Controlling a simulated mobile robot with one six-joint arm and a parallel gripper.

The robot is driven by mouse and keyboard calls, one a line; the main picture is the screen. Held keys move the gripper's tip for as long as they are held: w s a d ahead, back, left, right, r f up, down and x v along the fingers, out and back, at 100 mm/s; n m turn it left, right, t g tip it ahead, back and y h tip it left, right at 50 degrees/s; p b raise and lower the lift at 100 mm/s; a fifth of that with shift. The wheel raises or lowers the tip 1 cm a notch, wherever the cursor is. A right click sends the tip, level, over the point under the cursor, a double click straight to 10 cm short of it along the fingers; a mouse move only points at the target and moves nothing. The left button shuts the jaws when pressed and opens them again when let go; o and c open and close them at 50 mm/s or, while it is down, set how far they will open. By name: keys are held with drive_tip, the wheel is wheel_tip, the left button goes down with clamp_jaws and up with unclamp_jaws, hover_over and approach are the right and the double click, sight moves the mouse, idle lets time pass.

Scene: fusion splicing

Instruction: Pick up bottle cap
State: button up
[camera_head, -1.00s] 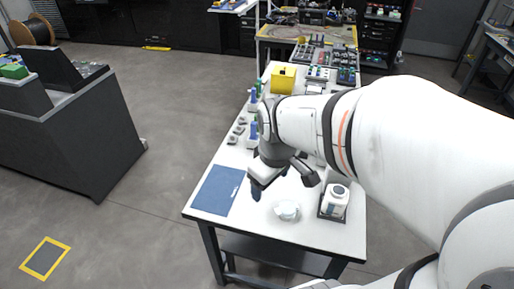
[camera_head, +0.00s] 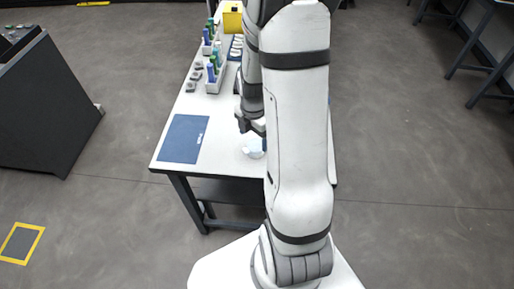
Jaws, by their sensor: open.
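My gripper (camera_head: 252,130) points down over the front part of the white table (camera_head: 222,125). It is open, and I see nothing between its fingers. A small round whitish dish (camera_head: 252,149) lies on the table just below the gripper, partly covered by my arm. I cannot make out a bottle cap. The white bottle is not visible now; my arm covers that side of the table.
A blue mat (camera_head: 183,139) lies at the table's front left corner. Racks with blue and green bottles (camera_head: 212,72) stand farther back, beside small grey parts (camera_head: 193,80). A yellow box (camera_head: 232,17) is at the back. A dark console (camera_head: 40,105) stands apart on the left.

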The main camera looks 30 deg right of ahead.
sight(255, 146)
drive_tip(key=shift+w+d+f+p, duration=0.1)
drive_tip(key=shift+f+p, duration=0.1)
drive_tip(key=shift+f, duration=1.45)
drive_tip(key=shift+d+f+p, duration=0.1)
drive_tip(key=shift+f+p, duration=0.1)
drive_tip(key=shift+f, duration=1.45)
drive_tip(key=shift+c, duration=0.3)
drive_tip(key=c, duration=1)
drive_tip(key=shift+o, duration=0.2)
drive_tip(key=shift+r, duration=0.15)
wheel_tip(255, 146, up, 10)
drive_tip(key=shift+f, duration=0.1)
drive_tip(key=o, duration=0.4)
drive_tip(key=c, duration=0.4)
